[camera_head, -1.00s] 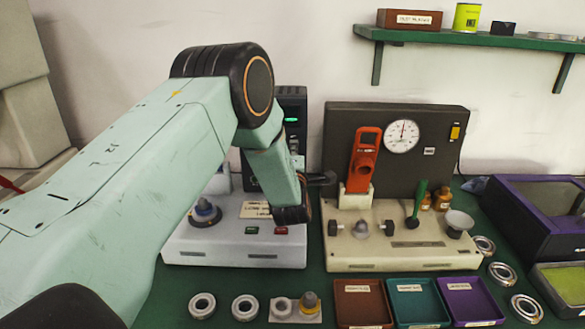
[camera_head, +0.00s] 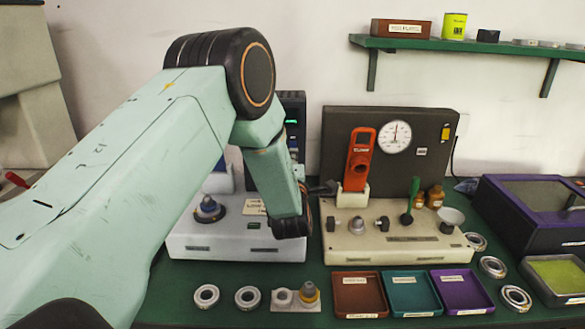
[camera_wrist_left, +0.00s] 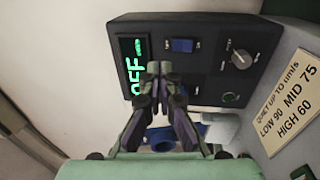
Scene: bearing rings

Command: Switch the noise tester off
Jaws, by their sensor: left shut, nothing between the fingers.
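The noise tester has a pale base (camera_head: 235,247) and a dark upright panel (camera_head: 293,105), largely behind my left arm in the head view. In the left wrist view the panel (camera_wrist_left: 215,85) carries a green display (camera_wrist_left: 136,62) with sideways letters that look like OFF, partly covered by my fingers. My left gripper (camera_wrist_left: 160,70) is shut and empty, in front of the panel between display and switch. Contact cannot be told. My right gripper is out of view.
Brown (camera_head: 359,295), teal (camera_head: 411,293) and purple (camera_head: 462,291) trays and several bearing rings lie in front. A shelf (camera_head: 440,45) hangs above.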

